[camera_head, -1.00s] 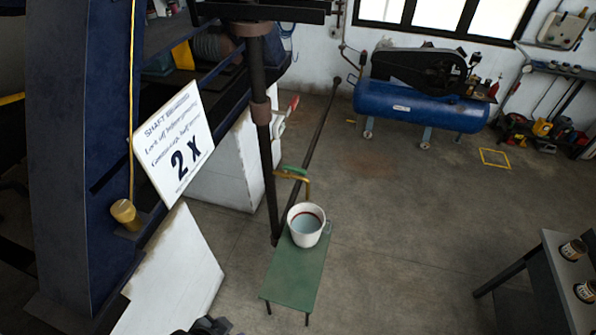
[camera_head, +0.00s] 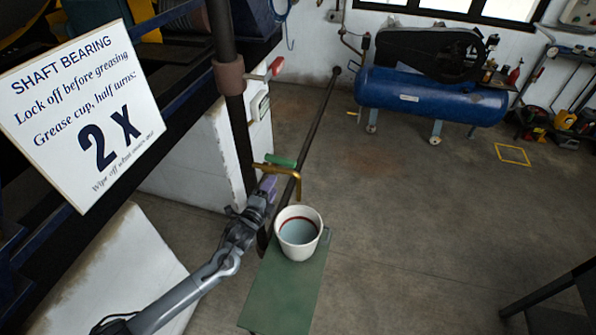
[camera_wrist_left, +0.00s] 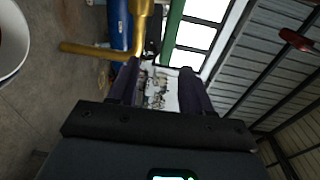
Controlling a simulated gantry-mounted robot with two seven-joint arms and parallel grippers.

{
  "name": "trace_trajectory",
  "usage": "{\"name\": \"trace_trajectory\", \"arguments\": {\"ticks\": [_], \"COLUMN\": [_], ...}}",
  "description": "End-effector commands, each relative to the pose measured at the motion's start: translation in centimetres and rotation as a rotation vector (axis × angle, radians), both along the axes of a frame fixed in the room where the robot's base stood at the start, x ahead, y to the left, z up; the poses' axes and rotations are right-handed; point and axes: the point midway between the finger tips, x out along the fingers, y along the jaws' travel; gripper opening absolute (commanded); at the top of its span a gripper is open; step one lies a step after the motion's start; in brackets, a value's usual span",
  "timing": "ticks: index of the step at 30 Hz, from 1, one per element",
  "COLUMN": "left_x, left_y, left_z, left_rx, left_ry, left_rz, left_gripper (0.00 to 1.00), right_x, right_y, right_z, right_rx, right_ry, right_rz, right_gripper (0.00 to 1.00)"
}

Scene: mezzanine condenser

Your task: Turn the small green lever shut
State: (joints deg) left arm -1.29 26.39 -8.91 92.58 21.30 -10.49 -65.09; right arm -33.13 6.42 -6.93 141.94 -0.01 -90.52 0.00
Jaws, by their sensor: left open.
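In the left wrist view the lever (camera_wrist_left: 174,28) shows as a green bar beyond the fingers, beside the brass tap body (camera_wrist_left: 138,22). My left gripper (camera_head: 268,188) is just below and left of the lever in the head view. Its fingers are open (camera_wrist_left: 158,85) with nothing between them, and it appears apart from the lever. My right gripper is in neither view.
A white bucket (camera_head: 300,248) with liquid stands under the spout on a green bench (camera_head: 285,290). A sign (camera_head: 82,105) hangs at left.

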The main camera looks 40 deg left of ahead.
Motion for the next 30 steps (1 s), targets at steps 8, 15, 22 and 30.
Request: {"name": "trace_trajectory", "arguments": {"ticks": [8,15,22,30], "left_x": [2.3,5.2,8.8,11.5], "left_y": [0.5,1.2,2.1,2.8], "left_z": [1.0,1.2,1.1,1.1], "left_rx": [0.012,0.009,0.01,0.01], "left_ry": [-0.055,-0.056,-0.055,-0.054], "left_rz": [-0.001,0.0,-0.001,-0.002], "left_gripper": [0.49,0.49,0.49,0.49], "right_x": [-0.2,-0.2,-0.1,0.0], "right_y": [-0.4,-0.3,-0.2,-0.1], "right_z": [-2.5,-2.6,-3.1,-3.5], "right_rx": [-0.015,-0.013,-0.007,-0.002], "right_ry": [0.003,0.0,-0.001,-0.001], "right_rz": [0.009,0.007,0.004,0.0], "right_gripper": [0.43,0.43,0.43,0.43]}}
